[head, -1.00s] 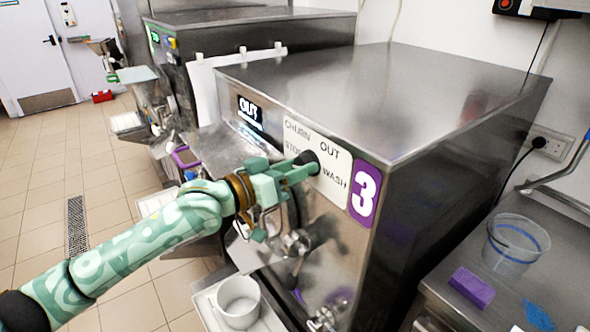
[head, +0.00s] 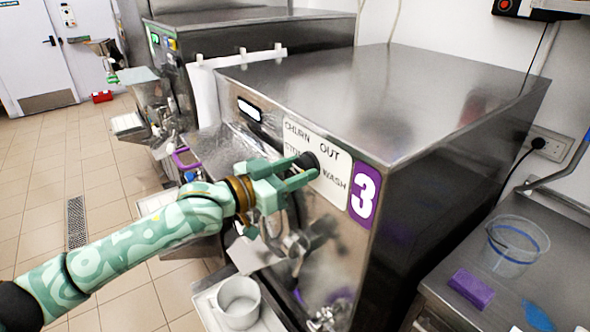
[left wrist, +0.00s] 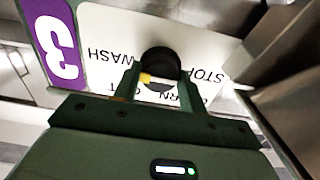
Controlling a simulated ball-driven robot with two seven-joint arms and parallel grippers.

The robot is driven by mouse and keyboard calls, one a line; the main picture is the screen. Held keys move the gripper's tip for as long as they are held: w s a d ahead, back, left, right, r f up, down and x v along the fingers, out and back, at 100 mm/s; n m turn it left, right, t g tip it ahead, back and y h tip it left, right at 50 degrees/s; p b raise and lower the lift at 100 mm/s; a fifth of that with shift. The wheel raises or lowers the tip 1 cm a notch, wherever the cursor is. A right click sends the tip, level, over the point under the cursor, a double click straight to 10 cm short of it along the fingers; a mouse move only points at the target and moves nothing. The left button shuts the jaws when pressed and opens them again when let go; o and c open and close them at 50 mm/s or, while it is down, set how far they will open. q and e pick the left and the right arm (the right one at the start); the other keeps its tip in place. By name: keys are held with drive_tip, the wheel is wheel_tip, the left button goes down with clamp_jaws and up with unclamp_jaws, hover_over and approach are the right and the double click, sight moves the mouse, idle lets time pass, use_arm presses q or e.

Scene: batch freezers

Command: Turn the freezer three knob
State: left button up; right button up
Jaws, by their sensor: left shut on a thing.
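Freezer three (head: 400,90) is the steel machine with a purple label (head: 364,195) bearing a white 3. Its black knob (head: 309,160) sits on a white plate marked CHURN, OUT, STOP and WASH. My left gripper (head: 306,172) is shut on the knob, its fingers reaching across the plate. In the left wrist view the knob (left wrist: 160,62) shows between the two fingertips, with the plate upside down behind it. The fingers partly hide the lettering, and I cannot tell which mark the knob points at. The small display (head: 249,110) shows a bright white patch. My right gripper is not in view.
A white pot (head: 239,300) stands on a tray below the freezer's spout. On the right, a steel counter holds a clear tub (head: 515,245) and a purple sponge (head: 471,288). Another freezer (head: 260,35) stands behind.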

use_arm(q)
drive_tip(key=shift+f, duration=0.1)
drive_tip(key=o, duration=1)
drive_tip(key=shift+w, duration=0.1)
drive_tip(key=b+v, duration=0.1)
drive_tip(key=v, duration=1.5)
drive_tip(key=shift+a, duration=0.1)
